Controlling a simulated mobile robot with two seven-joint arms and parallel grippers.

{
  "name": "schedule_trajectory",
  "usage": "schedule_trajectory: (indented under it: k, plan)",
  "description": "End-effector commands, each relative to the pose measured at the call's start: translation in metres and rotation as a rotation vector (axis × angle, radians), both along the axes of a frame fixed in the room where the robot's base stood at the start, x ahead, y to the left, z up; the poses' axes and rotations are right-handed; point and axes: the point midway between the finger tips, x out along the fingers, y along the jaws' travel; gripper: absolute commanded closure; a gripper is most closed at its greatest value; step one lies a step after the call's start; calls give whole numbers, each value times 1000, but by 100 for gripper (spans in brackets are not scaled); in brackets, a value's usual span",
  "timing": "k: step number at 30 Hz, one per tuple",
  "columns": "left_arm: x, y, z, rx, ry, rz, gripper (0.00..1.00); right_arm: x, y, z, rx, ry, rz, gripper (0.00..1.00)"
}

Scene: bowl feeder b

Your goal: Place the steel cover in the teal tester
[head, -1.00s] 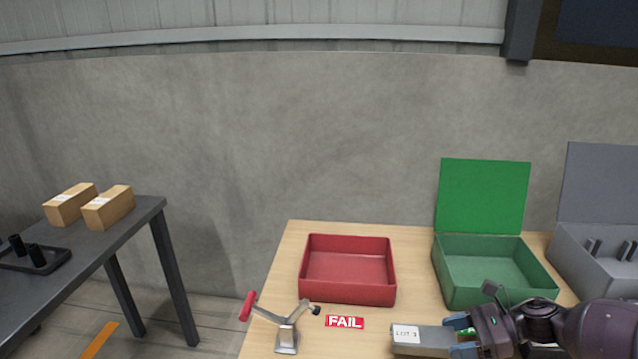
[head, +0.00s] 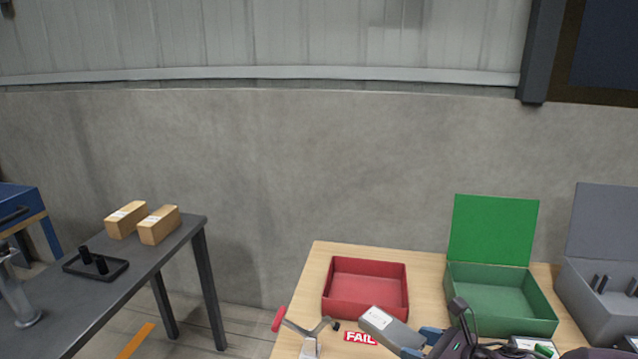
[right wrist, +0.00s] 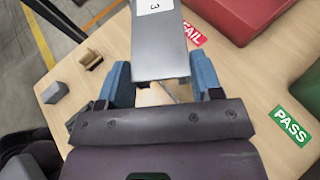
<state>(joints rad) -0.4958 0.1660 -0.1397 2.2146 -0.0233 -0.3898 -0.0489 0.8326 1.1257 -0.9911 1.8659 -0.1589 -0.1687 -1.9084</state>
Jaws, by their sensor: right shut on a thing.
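The steel cover (head: 388,327) is a grey, flat, box-like piece with a white lot label. My right gripper (head: 424,342) is shut on its near end and holds it at a slant near the red FAIL sign, at the front of the wooden table. In the right wrist view the cover (right wrist: 160,45) sits between the two blue fingers of the gripper (right wrist: 163,84) and points away from the palm. I see no teal tester in either view. My left gripper is not in view.
A red open bin (head: 366,289), a green lidded box (head: 498,295) and a grey lidded box (head: 600,300) stand on the wooden table. A red-handled clamp (head: 308,335) is left of the cover. A dark table (head: 150,262) with cartons (head: 158,225) stands left, across a floor gap.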

Motion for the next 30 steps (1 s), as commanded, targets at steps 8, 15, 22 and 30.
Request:
schedule_trajectory:
  k: [8,15,22,30]
  plan:
    - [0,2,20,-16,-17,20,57,-30,12,54,9,-9,-194,74]
    - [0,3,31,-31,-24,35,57,-59,12,88,9,-8,-354,74]
    - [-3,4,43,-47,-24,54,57,-94,6,122,11,-7,-519,74]
    - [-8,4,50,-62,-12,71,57,-138,-8,153,7,-5,-695,74]
